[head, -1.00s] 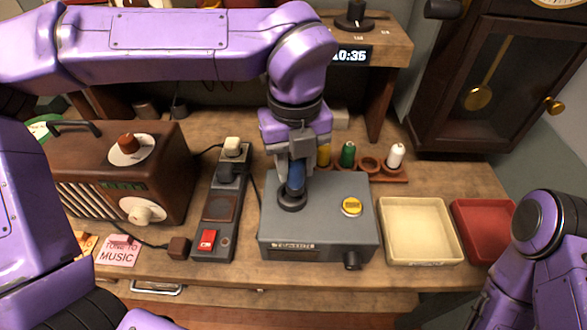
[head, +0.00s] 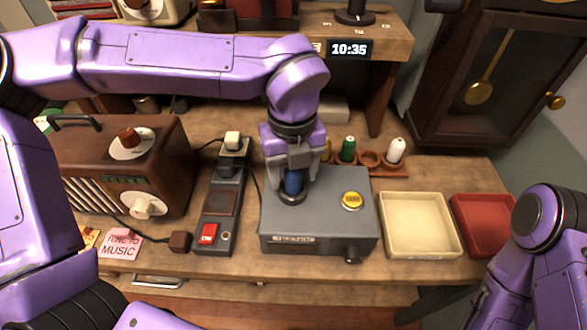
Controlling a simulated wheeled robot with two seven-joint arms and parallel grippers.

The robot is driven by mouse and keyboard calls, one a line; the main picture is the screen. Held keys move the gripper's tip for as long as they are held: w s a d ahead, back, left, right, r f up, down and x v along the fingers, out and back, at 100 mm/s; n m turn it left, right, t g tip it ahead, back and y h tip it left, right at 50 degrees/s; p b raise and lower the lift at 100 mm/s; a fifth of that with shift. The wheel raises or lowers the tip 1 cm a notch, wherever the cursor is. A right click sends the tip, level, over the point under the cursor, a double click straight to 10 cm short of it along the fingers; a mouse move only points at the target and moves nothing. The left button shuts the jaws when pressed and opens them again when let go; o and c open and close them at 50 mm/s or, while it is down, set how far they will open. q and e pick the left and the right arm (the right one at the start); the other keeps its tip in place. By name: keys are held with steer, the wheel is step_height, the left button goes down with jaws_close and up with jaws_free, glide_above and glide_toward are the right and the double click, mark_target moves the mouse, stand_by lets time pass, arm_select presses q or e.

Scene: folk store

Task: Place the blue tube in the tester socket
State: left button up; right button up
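The blue tube (head: 292,183) stands about upright at the black round socket (head: 291,197) on top of the grey tester box (head: 330,215). Its lower end meets the socket; I cannot tell how deep it sits. My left gripper (head: 292,172) points down over the socket with its fingers around the tube. The fingers partly hide the tube, and they look closed on it. My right arm is at the lower right edge, and its gripper is out of the frame.
A yellow button (head: 352,200) is on the tester. Green (head: 347,149) and white (head: 395,150) tubes stand in a wooden rack behind. A cream tray (head: 418,250) and red tray (head: 484,222) are right. A power strip (head: 217,212) and radio (head: 120,165) are left.

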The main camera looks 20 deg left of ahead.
arm_select(q)
step_height(320, 180, up, 12)
steer(key=shift+r, duration=0.2)
